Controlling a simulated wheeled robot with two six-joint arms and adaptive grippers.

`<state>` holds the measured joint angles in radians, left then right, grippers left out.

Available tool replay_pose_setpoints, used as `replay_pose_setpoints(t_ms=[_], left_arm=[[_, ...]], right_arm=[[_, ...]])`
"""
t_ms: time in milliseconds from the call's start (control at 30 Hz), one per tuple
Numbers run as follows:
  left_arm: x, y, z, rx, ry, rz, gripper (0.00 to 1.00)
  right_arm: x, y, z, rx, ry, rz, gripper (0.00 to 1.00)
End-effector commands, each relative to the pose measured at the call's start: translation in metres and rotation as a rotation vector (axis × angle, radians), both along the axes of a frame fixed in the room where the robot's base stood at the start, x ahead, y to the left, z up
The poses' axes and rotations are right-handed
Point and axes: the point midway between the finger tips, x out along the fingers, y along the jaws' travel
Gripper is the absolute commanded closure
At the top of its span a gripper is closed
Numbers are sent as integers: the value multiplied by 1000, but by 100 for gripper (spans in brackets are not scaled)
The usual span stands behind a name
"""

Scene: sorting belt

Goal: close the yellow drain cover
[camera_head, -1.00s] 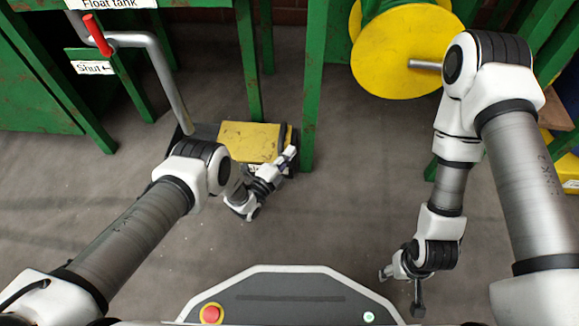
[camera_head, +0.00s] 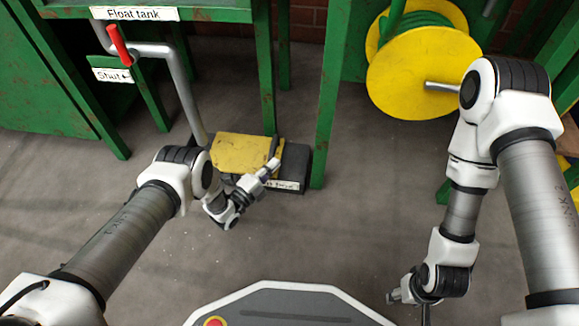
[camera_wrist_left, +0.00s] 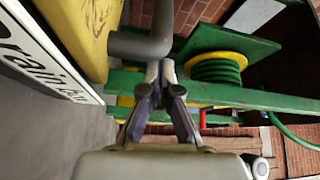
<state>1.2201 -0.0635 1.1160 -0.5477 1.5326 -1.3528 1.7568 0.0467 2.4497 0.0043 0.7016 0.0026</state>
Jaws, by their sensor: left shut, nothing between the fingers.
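The yellow drain cover (camera_head: 240,153) is on a low dark drain box (camera_head: 296,163) on the floor, with a white label on its front. The cover lies over the left and middle of the box; I cannot tell how far it is tilted. My left gripper (camera_head: 274,164) is shut and empty at the cover's right edge. In the left wrist view its fingertips (camera_wrist_left: 160,72) are right by a grey bar (camera_wrist_left: 141,45) beside the yellow cover (camera_wrist_left: 85,30); contact is unclear. My right gripper (camera_head: 408,298) hangs low at the bottom right, away from the box, its fingers unclear.
A grey crank pipe (camera_head: 184,92) with a red handle (camera_head: 119,46) stands behind the box at left. Green frame legs (camera_head: 328,100) rise close to the box's right. A yellow hose reel (camera_head: 420,80) is at the back right. The floor in front is clear.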

Motion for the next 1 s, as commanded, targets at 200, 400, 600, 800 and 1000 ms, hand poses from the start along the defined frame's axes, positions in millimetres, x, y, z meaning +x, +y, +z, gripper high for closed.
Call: replay_pose_setpoints(t_ms=[200,400,600,800,1000], left_arm=[[5,60,0,1,-1,7,100],[8,95,0,1,-2,4,100],[9,108,0,0,-2,3,100],[10,111,0,1,-1,8,100],[10,112,0,2,-1,12,100]], right_arm=[[0,0,0,0,1,0,46],[0,0,-1,0,0,0,46],[0,0,-2,0,0,0,46],[0,0,-2,0,0,0,46],[0,0,-2,0,0,0,46]])
